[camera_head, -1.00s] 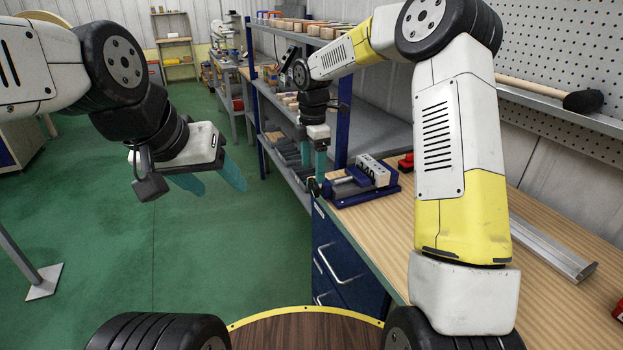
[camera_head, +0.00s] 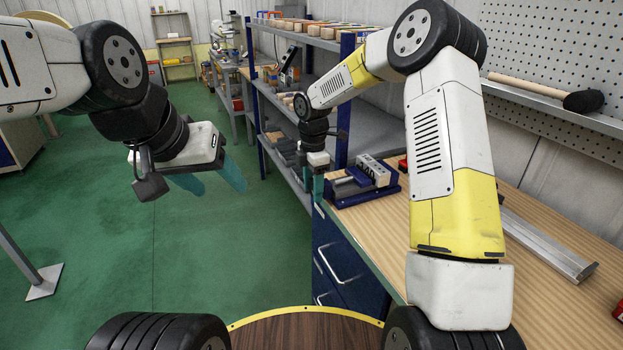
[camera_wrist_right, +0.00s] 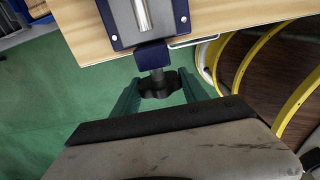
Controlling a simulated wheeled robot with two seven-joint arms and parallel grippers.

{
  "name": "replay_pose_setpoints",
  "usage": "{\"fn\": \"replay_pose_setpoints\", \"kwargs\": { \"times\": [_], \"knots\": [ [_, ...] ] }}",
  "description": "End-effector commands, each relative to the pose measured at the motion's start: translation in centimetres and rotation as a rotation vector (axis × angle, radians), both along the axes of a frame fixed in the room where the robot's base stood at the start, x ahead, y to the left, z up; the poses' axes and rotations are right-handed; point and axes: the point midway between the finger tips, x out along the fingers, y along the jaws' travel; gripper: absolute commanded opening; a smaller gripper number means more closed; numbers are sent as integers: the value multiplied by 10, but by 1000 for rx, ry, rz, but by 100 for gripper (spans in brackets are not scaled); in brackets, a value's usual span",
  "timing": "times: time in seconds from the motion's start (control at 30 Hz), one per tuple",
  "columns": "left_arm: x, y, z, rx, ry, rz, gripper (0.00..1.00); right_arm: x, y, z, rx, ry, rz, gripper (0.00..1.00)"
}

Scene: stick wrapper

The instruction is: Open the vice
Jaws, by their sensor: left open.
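The vice (camera_head: 365,182), blue with grey jaws, stands on the near left end of the wooden workbench. In the right wrist view its screw (camera_wrist_right: 158,73) ends in a dark lobed handle (camera_wrist_right: 160,86) beyond the bench edge. My right gripper (camera_wrist_right: 158,80) has one teal finger on each side of this handle, very close to it. I cannot tell whether the fingers press on it. In the head view the right gripper (camera_head: 318,187) hides the handle. My left gripper (camera_head: 207,180) is open and empty, over the green floor.
The workbench (camera_head: 540,222) carries a metal bar (camera_head: 550,246). A mallet (camera_head: 580,101) lies on the ledge behind. A shelf rack (camera_head: 257,100) stands beyond the vice. A blue drawer cabinet (camera_head: 340,262) is under the bench. The floor at left is open.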

Motion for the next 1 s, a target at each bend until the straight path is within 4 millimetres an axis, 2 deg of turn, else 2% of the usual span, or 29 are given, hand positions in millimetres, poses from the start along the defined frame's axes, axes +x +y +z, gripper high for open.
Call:
{"fn": "replay_pose_setpoints", "kwargs": {
  "times": [0.03,0.13,0.17,0.47,1.0],
  "knots": [
    [0,0,0,0,0,0,58,0,0,0,0,-1,0,32],
    [0,0,0,0,0,0,58,0,0,0,0,-1,0,13],
    [0,0,0,0,0,0,58,0,0,0,0,-1,0,11],
    [0,0,0,0,0,0,58,1,1,0,-20,49,1,11],
    [0,0,0,0,0,0,58,3,3,-1,-163,393,1,11]
  ]
}}
